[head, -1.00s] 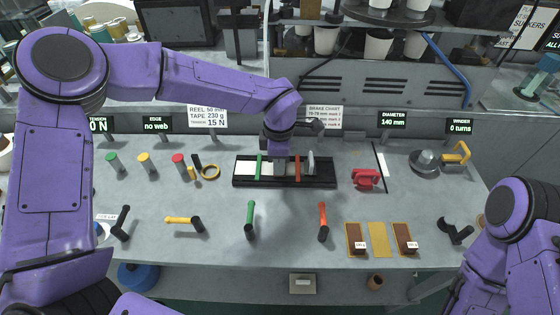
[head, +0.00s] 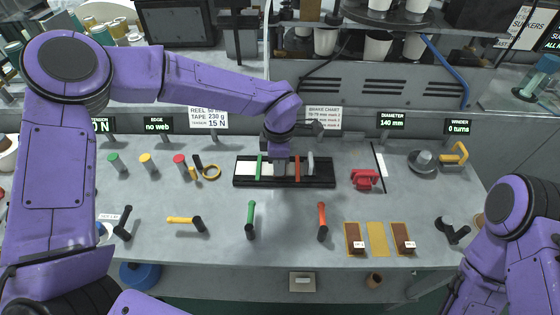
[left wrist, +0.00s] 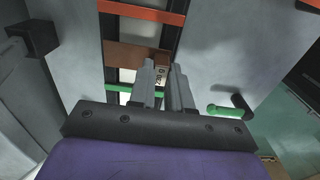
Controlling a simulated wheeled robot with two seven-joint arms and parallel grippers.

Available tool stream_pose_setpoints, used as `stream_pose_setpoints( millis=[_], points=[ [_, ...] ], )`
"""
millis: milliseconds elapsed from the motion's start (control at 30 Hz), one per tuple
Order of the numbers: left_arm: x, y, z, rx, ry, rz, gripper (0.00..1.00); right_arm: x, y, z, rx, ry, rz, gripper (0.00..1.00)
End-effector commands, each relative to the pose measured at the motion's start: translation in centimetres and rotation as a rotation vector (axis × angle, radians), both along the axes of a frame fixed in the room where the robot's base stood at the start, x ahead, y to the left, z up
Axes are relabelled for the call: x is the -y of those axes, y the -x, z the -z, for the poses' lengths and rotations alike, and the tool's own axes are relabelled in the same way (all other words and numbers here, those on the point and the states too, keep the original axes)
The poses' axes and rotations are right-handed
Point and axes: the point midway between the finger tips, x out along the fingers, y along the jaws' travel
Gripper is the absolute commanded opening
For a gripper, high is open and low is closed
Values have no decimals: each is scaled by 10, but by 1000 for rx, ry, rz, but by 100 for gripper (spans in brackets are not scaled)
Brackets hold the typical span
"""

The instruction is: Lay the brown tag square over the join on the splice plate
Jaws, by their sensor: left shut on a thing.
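The splice plate (head: 325,178) is a long black bed at the middle of the bench, with a green bar (head: 259,166) and an orange bar (head: 297,168) across it. My left gripper (head: 280,156) is over its middle, between the bars. In the left wrist view its fingers (left wrist: 167,72) point down at the plate and are shut on the brown tag (left wrist: 123,55), near a small white label. The tag lies crosswise between the bars; I cannot tell if it touches the plate. The fingers hide part of it and the join. My right gripper is out of view.
Two brown pieces with white labels (head: 354,237) lie on gold pads at the front right; the gold pad between them (head: 378,240) is bare. A red device (head: 365,179) stands right of the plate. Several coloured-handled tools line the front, including a green one (head: 250,217).

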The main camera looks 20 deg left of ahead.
Motion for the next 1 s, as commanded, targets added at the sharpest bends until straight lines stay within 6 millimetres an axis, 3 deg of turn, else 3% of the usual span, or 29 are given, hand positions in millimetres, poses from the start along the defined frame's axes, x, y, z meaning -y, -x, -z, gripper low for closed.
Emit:
stream_pose_setpoints(
  millis=[1000],
  points=[
    [0, 0, 9, 1, 0, 1, 0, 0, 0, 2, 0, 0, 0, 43]
  ],
)
